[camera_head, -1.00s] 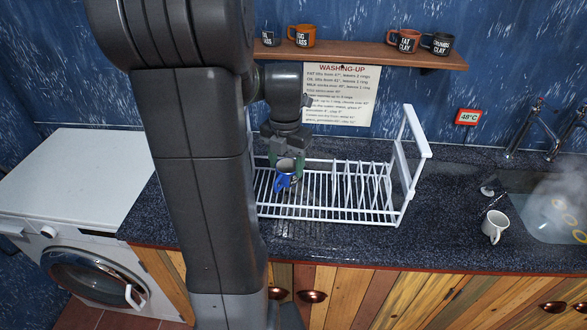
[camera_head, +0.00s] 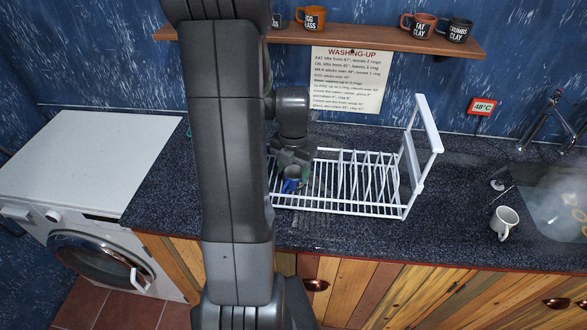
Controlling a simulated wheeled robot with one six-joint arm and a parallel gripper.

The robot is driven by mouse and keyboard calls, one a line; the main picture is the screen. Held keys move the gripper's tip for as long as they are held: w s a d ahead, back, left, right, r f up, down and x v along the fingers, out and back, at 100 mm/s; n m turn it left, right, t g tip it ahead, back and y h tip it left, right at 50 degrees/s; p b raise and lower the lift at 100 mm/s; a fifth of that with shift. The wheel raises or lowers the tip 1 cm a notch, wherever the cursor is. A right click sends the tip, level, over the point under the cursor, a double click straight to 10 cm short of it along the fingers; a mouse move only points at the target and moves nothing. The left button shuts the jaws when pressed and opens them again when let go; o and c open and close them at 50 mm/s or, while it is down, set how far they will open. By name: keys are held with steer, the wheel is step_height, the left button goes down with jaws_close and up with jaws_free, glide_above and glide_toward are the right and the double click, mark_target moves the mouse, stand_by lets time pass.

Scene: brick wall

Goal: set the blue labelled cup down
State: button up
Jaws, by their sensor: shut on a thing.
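The blue labelled cup (camera_head: 289,186) is at the left end of the white dish rack (camera_head: 357,213), partly hidden behind my arm. Its label cannot be read from here. My gripper (camera_head: 292,172) is above and around the cup and is shut on it. The cup looks low, at about the level of the rack's bars; whether its base touches them cannot be told. My gripper's fingers are small and partly hidden in this view.
A white mug (camera_head: 504,222) stands on the dark counter (camera_head: 455,195) right of the rack, beside the steaming sink (camera_head: 560,200). The rack's upright slots (camera_head: 370,180) and tall end frame (camera_head: 428,125) rise right of the cup. A shelf (camera_head: 385,37) with several mugs hangs above.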

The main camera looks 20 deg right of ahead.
steer(key=shift+f, duration=0.2)
steer(key=o, duration=1.1)
steer(key=shift+c, duration=0.2)
steer(key=shift+r, duration=0.15)
step_height(320, 180, up, 12)
steer(key=b, duration=0.1)
